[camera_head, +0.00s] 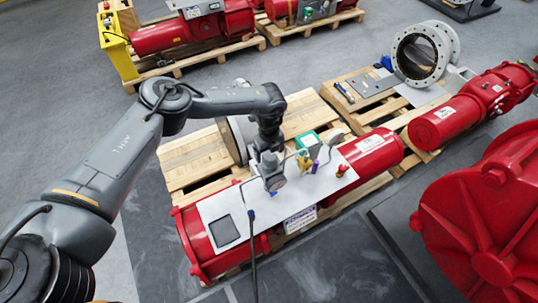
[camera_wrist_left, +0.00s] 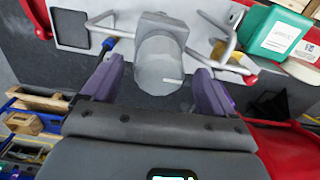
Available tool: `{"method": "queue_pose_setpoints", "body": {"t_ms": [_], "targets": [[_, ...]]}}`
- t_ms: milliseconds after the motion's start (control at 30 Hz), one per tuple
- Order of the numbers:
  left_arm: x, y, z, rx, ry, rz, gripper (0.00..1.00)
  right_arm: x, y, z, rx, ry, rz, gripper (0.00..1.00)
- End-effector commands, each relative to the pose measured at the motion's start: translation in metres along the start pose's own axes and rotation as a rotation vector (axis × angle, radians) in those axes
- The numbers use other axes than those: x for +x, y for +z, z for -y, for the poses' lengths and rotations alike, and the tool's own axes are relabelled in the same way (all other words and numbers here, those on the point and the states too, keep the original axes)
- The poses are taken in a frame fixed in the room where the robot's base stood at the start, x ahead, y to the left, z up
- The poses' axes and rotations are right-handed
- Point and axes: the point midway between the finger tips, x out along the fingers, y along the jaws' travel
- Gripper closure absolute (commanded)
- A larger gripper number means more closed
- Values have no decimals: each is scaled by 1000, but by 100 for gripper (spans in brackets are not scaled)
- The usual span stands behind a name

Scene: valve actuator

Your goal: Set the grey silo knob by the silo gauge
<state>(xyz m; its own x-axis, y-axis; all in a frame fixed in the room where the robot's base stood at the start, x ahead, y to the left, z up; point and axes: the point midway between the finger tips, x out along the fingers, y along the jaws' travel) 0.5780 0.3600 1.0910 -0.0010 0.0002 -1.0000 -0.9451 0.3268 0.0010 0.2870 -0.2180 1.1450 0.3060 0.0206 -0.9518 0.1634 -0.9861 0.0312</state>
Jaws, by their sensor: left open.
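The grey knob (camera_wrist_left: 158,65), a faceted cylinder with a small light pointer on its face, stands on the white plate (camera_head: 237,201) of the red actuator. It shows in the head view (camera_head: 275,184) under my left wrist. My left gripper (camera_wrist_left: 159,70) is open, with its purple fingers on either side of the knob and a visible gap to it. It also shows in the head view (camera_head: 270,170), partly hidden by the wrist. A dark square panel (camera_head: 223,231) is set in the plate; I cannot tell whether it is the silo gauge. My right gripper is not in view.
A yellow fitting (camera_head: 304,160) and a green box (camera_head: 308,143) are close on the right. The red actuator (camera_head: 375,153) lies on a wooden pallet (camera_head: 187,158).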

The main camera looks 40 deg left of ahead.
Motion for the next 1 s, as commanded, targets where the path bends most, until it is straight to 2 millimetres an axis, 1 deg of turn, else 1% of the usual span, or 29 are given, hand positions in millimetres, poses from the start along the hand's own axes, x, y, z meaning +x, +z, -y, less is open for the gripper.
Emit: {"method": "queue_pose_setpoints", "body": {"t_ms": [100, 233, 400, 633, 667, 900, 967, 1000], "targets": [[15, 0, 0, -1, 2, 0, 13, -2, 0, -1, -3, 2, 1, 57], [25, -1, 0, 0, 1, 0, 13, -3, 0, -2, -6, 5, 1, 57], [31, 0, 0, 0, 0, 0, 13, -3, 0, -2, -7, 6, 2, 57], [31, 0, 0, 0, 0, 0, 13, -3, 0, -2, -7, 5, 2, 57], [31, 0, 0, 0, 0, 0, 16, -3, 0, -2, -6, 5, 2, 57], [31, 0, 0, 0, 0, 0, 52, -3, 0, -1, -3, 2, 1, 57], [31, 0, 0, 0, 0, 0, 62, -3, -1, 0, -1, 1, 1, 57], [31, 0, 0, 0, 0, 0, 64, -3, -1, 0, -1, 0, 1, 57]]}}
